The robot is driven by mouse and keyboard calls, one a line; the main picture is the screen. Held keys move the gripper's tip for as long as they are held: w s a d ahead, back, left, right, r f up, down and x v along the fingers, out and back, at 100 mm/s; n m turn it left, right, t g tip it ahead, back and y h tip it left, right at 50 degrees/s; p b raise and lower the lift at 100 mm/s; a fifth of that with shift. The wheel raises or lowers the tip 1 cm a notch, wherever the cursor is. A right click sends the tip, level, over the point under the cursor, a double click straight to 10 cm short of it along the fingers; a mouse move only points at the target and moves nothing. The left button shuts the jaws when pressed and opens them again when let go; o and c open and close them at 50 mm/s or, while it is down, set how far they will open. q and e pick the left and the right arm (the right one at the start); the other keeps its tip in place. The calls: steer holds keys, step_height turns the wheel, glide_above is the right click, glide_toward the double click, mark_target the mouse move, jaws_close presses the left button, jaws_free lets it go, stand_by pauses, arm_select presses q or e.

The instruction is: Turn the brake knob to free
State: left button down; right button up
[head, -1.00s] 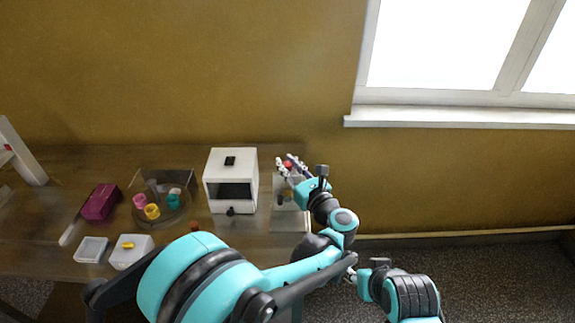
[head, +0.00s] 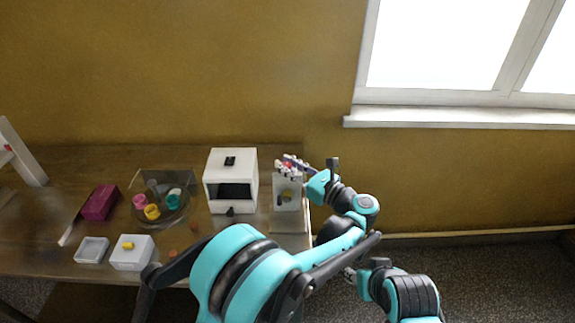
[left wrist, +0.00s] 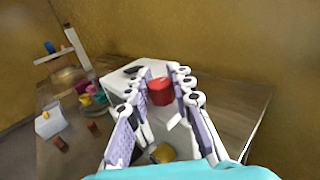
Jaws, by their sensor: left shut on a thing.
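A red knob (left wrist: 160,91) sits on top of a narrow white stand (head: 289,216) at the right end of the table. No label on the knob is readable. My left gripper (head: 289,165) is at the top of this stand, its fingers on both sides of the red knob. In the left wrist view, the left gripper (left wrist: 161,88) is shut on the knob. A dull yellow part (left wrist: 163,153) shows lower on the stand. My right gripper (head: 350,275) is low, off the table's right side, small and partly hidden.
A white box with a dark opening (head: 230,175) stands just left of the stand. Further left are a bowl of coloured pieces (head: 160,216), a purple block (head: 101,202), a small white tray (head: 91,250) and a white block (head: 131,254). The wall is close behind.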

mark_target(287, 164)
arm_select(q)
steer(key=c, duration=1.3)
jaws_free()
steer(key=shift+r, duration=0.15)
step_height(287, 164, up, 10)
steer(key=shift+f, duration=0.1)
steer(key=shift+w, duration=0.1)
